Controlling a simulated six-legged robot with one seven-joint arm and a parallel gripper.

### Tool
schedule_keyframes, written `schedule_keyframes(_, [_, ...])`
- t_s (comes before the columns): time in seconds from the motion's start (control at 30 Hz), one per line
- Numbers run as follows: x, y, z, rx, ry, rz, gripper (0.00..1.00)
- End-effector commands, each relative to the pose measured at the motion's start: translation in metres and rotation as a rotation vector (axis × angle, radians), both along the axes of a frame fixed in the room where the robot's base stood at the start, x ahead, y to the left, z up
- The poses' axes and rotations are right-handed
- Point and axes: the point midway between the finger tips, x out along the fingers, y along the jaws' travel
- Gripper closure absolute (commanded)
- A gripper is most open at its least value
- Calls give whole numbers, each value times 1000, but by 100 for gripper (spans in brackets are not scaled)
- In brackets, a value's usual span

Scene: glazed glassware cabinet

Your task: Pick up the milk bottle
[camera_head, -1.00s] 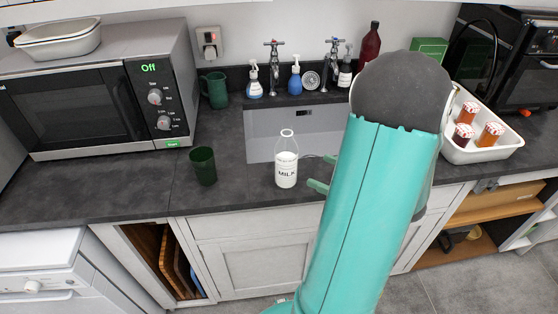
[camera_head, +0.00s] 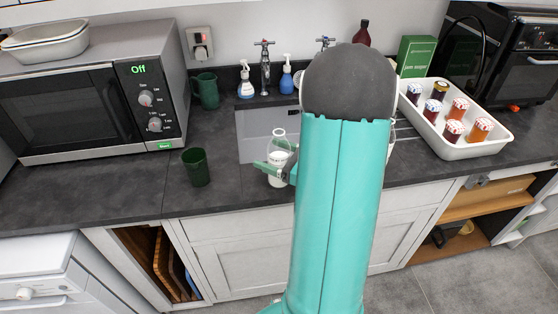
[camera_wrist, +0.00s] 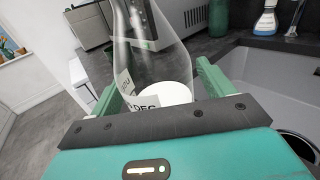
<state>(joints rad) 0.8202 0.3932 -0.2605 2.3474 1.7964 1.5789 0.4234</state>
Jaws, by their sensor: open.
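The milk bottle (camera_head: 279,150) is clear glass with white milk in its lower part. It stands upright on the dark counter at the front edge of the sink. In the wrist view the bottle (camera_wrist: 150,50) rises between my two green fingers, its label partly hidden by the gripper's dark bar. My gripper (camera_head: 275,168) is open, with its fingers at the bottle's lower half, one on either side. I cannot tell whether either finger touches the glass. My teal arm hides what lies to the right of the bottle in the head view.
A dark green cup (camera_head: 196,167) stands left of the bottle. A microwave (camera_head: 95,100) is at the left and the sink (camera_head: 250,125) lies behind. Soap bottles (camera_head: 286,80) and taps (camera_head: 265,65) line the back. A white tray of jars (camera_head: 470,152) is at the right.

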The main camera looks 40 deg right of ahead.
Motion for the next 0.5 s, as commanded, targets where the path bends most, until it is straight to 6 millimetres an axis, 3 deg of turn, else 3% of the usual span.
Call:
schedule_keyframes(0.23, [2, 0, 0, 0, 0, -1, 21])
schedule_keyframes(0.5, [1, 0, 0, 0, 0, -1, 74])
